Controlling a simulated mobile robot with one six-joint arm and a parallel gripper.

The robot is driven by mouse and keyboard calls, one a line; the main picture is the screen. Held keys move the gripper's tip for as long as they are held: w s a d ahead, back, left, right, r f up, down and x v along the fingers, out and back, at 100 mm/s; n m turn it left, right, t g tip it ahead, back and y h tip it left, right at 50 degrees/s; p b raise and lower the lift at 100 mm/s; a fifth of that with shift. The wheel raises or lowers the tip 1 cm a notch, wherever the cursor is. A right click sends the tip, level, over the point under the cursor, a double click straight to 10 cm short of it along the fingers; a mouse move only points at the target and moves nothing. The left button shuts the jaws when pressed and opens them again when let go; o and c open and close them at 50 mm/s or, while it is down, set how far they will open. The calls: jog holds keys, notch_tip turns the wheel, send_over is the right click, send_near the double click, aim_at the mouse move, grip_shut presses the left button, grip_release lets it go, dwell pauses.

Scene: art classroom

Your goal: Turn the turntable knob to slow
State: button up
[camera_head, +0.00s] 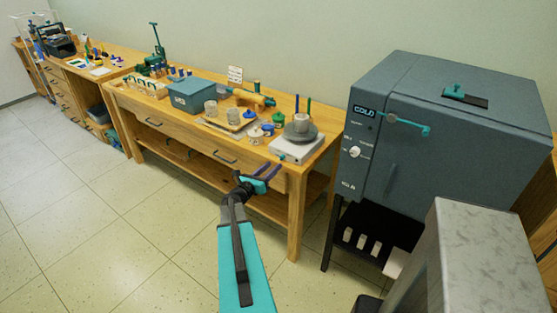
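The turntable (297,149) has a white base with a round grey plate on top, at the right front corner of the wooden workbench. A pale cylindrical piece (301,121) stands on the plate. A small teal knob (282,157) shows at the front left of the base; its setting is too small to read. My gripper (273,167) is just in front of the bench edge, below and left of the knob. Its two dark fingers look spread apart, with nothing visible between them. I cannot tell whether a fingertip touches the knob.
A grey kiln (440,130) with a teal handle and white dial stands right of the bench. The tiled floor (130,230) at left is clear.

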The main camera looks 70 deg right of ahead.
aim_at(281, 159)
jog(key=shift+p+x, duration=0.6)
jog(key=shift+x, duration=1.9)
jog(key=shift+c, duration=0.2)
